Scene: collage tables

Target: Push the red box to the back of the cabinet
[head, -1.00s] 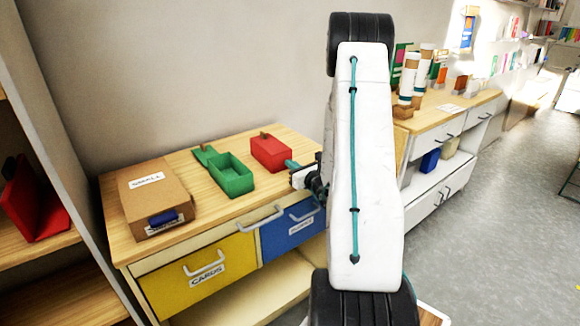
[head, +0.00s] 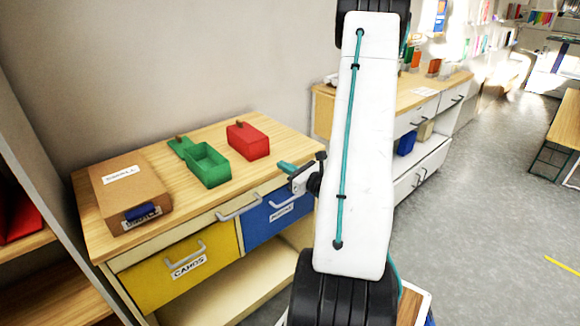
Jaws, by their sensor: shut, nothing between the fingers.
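The red box (head: 248,141) stands on the wooden top of the cabinet (head: 270,127), toward its back right, with a small brown knob on its top. My gripper (head: 284,167) is shut and empty, in front and to the right of the red box, near the cabinet's front right edge. A gap shows between its teal fingertips and the box. My white arm hides part of the area to the right.
An open green box (head: 207,166) with its lid stands left of the red box. A cardboard box (head: 130,190) lies at the left of the top. Yellow (head: 185,270) and blue (head: 277,216) drawers are below. A second cabinet (head: 420,100) stands behind my arm.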

